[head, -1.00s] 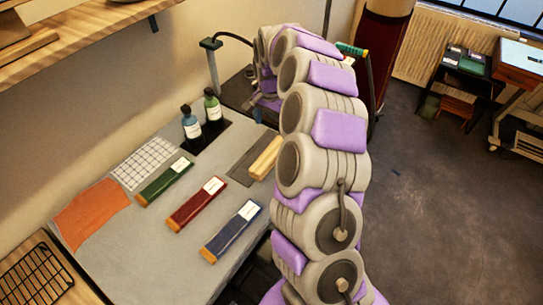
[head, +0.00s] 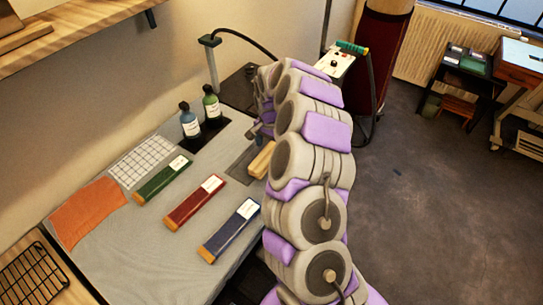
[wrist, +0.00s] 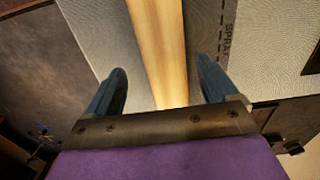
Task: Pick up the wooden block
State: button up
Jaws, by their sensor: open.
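The wooden block (head: 262,161) is pale yellow and long. It lies near the right edge of the grey table, partly behind my arm in the head view. In the wrist view the block (wrist: 158,35) runs from the top edge down between the two blue fingers. My gripper (wrist: 162,80) is open, with one finger on each side of the block and visible gaps to it. In the head view my gripper (head: 258,132) is small and partly hidden by my arm, just beyond the block. I cannot tell how far above the table the fingertips are.
Green (head: 162,183), red (head: 194,203) and blue (head: 230,232) labelled bars lie left of the block. Two bottles (head: 191,122) (head: 212,105) stand on a dark mat at the back. A dark grey strip (head: 240,162) lies beside the block.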

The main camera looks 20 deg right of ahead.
aim_at(270, 152)
jog(key=f, duration=0.3)
jog(key=f+b, duration=0.1)
jog(key=shift+w+a+f, duration=0.15)
jog(key=shift+w+f, duration=0.1)
jog(key=shift+f, duration=0.1)
jog(key=shift+c, duration=0.2)
jog(key=shift+c, duration=0.7)
jog(key=c, duration=1.2)
jog(key=shift+o, duration=0.2)
jog(key=shift+r, duration=0.1)
